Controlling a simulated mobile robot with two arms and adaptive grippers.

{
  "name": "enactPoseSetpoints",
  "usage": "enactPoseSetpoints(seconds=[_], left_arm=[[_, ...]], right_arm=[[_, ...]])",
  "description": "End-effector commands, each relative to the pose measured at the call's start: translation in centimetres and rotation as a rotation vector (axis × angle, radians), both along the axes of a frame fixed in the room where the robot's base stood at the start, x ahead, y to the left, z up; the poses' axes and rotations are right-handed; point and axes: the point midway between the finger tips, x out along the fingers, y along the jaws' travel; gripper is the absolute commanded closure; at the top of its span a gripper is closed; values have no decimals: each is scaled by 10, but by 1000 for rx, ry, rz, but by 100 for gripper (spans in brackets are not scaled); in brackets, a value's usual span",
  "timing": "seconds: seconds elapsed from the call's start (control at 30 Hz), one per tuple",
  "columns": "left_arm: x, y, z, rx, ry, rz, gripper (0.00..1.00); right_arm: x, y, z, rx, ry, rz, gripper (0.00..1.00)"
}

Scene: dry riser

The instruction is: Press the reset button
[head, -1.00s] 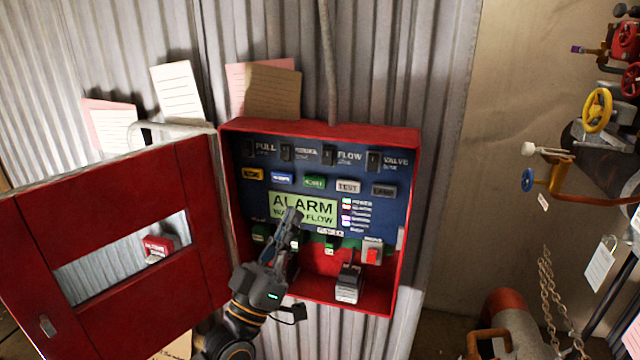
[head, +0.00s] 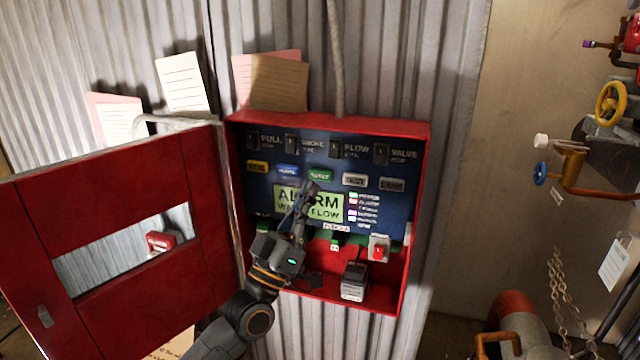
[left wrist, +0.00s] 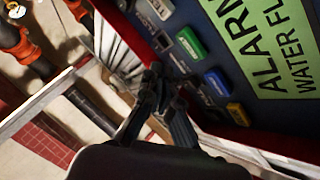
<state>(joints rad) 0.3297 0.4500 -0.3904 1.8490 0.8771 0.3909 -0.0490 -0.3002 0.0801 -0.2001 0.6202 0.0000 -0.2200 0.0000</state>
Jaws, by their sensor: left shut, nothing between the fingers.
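The reset button (head: 320,176) is a green push button in the middle of the coloured button row on the blue panel, inside the open red alarm box. In the left wrist view a green button (left wrist: 191,42) sits between a white and a blue one. My left gripper (head: 311,187) is shut and empty. Its fingertips are just below the green button in the head view and overlap the display. In the left wrist view the fingertips (left wrist: 156,76) lie left of the button row; whether they touch anything cannot be told. My right gripper is in neither view.
A yellow (head: 257,167), a blue (head: 287,171) and a white TEST button (head: 355,180) share the row. Below is a green ALARM display (head: 330,207). The red box door (head: 100,240) stands open at left. A red switch (head: 378,253) is at lower right.

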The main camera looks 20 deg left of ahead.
Motion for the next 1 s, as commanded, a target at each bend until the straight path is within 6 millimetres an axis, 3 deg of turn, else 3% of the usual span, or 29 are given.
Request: enactPoseSetpoints(seconds=[0.3,1.0], left_arm=[[26,-1,-1,0,0,0,100],[28,-1,0,0,0,0,100]], right_arm=[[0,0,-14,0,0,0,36],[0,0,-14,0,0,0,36]])
